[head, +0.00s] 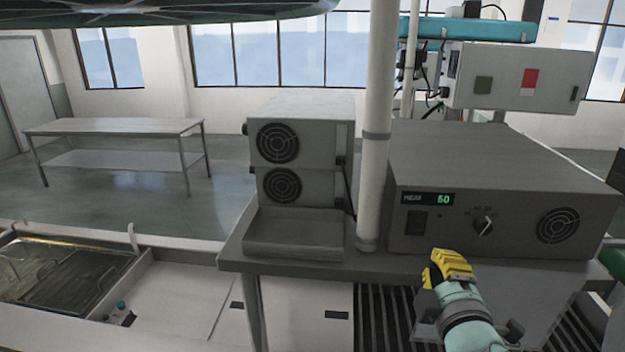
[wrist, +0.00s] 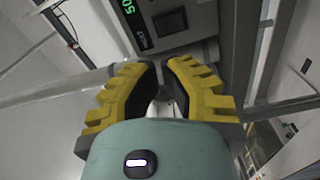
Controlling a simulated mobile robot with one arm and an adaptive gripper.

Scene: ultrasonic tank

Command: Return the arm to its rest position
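My gripper (head: 444,264), with ridged yellow fingers on a teal wrist, is in front of the grey generator box (head: 490,165) in the head view, at the front edge of the grey bench. In the wrist view my gripper (wrist: 159,66) has a gap between its dark inner pads, and no object shows between them. The generator's green readout (wrist: 128,8) and its dark switch (wrist: 170,22) show beyond the fingertips. The rest of my arm is mostly out of the head view.
A white post (head: 376,130) rises from the bench (head: 290,265), left of the generator. A stacked pair of fan units (head: 318,150) stands left of it. A liquid-filled tank (head: 60,275) is at lower left. A control box (head: 520,78) hangs behind; a table (head: 115,127) stands far left.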

